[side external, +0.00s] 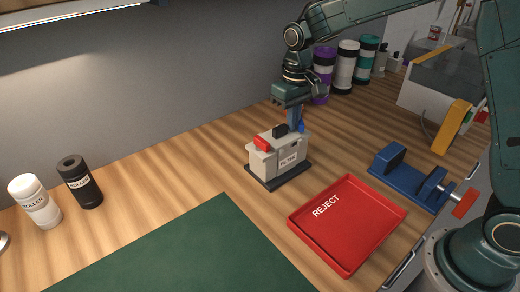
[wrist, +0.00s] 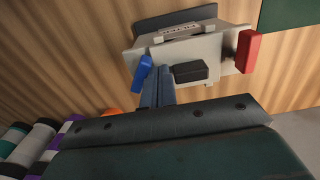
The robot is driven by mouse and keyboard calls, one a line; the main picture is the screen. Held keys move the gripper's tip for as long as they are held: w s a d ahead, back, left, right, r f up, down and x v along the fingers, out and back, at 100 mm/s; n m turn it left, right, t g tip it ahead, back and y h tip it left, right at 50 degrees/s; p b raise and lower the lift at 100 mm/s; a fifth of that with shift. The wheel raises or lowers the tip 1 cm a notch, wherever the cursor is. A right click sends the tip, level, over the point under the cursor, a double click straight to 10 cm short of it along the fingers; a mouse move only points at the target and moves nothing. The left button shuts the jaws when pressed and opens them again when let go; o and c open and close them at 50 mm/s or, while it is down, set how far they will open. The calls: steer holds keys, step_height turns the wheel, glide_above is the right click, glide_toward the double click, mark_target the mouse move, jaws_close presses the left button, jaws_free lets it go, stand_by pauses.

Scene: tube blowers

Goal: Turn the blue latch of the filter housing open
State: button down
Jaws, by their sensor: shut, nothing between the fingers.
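The filter housing (side external: 277,160) is a pale grey box labelled FILTER on a dark base plate on the bench. It also shows in the wrist view (wrist: 205,50). Its blue latch (wrist: 142,73) sits at one end and stands at a tilt; in the side view only a bit of blue (side external: 301,127) shows behind my fingers. A red latch (side external: 262,143) is at the other end, with a black knob (wrist: 190,72) between. My gripper (wrist: 160,72) is shut and empty, pointing down right beside the blue latch, on the knob side. I cannot tell whether it touches the latch.
A red REJECT tray (side external: 392,210) lies in front right of the housing. A blue fixture (side external: 388,160) stands further right. Several capped rollers (side external: 345,66) stand behind my arm. A green mat (side external: 190,255) lies at front left.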

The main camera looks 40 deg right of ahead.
mark_target(302, 125)
steer(key=shift+s+d, duration=0.6)
steer(key=shift+s, duration=0.35)
stand_by(1.6)
steer(key=shift+r, duration=0.15)
steer(key=shift+r, duration=3.4)
steer(key=s+d+r+t, duration=0.1)
steer(key=s+r, duration=0.2)
steer(key=s, duration=0.3)
steer(key=s+d+r+t, duration=0.1)
steer(key=s+r+t, duration=0.1)
steer(key=s+r, duration=0.35)
steer(key=s+d+f+t, duration=0.1)
steer(key=s+f+t, duration=0.1)
steer(key=s, duration=1.2)
steer(key=shift+s+f+t, duration=0.3)
steer(key=shift+s+f, duration=0.05)
steer(key=shift+f, duration=0.55)
